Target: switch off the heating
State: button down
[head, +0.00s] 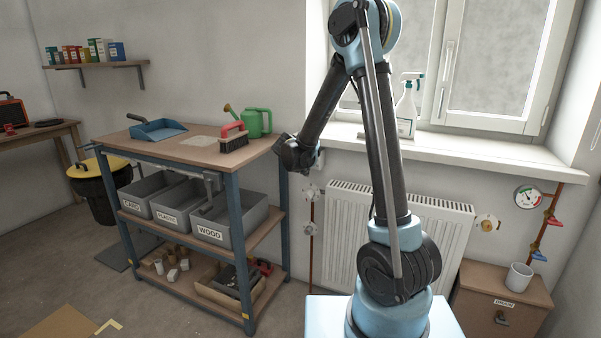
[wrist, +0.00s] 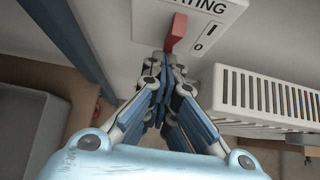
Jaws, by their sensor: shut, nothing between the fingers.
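A white switch plate (wrist: 222,62) with black lettering ending in "ATING" is on the wall at the top of the wrist view. Its red lever (wrist: 177,33) sticks out beside the marks I and 0; I cannot tell for sure which mark it is set to. My gripper (wrist: 167,68) is shut and empty, with its tips just below the lever in the picture; I cannot tell whether they touch. In the head view my gripper (head: 283,153) is by the wall left of the radiator (head: 345,232), and the plate's edge (head: 320,160) shows beside it.
The radiator (wrist: 262,96) is close on the right in the wrist view. A workbench (head: 180,147) with a dustpan, brush, watering can and grey bins stands left of my gripper. The window sill (head: 480,155) holds a spray bottle (head: 407,100). Pipes with valves and a gauge (head: 528,196) are at right.

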jog(key=shift+w+d+r, duration=0.15)
jog(key=shift+w+d, duration=0.1)
jog(key=shift+w, duration=0.1)
jog(key=s+a+r, duration=0.3)
jog(key=s, duration=0.3)
jog(key=s+a+r, duration=0.2)
jog(key=s, duration=0.4)
jog(key=s+d+r+m+g, duration=0.1)
jog(key=s+d+m+g, duration=0.1)
jog(key=s+d+m, duration=0.7)
jog(key=s+d+m+g, duration=0.2)
jog(key=s+d+m, duration=0.4)
jog(key=d, duration=0.5)
jog(key=s+d+f+m+g+y, duration=0.1)
jog(key=s+d+f+m, duration=0.1)
jog(key=s+m, duration=0.6)
jog(key=s+d+f+m+g+y, duration=0.1)
jog(key=s+d+f+m+y, duration=0.1)
jog(key=s+f+m, duration=0.3)
jog(key=s+d+m, duration=0.1)
jog(key=s+m, duration=0.2)
jog(key=s, duration=0.3)
jog(key=shift+s+d+g+y, duration=0.15)
jog(key=shift+s+g+y, duration=0.15)
jog(key=shift+g, duration=0.1)
jog(key=shift+w, duration=0.1)
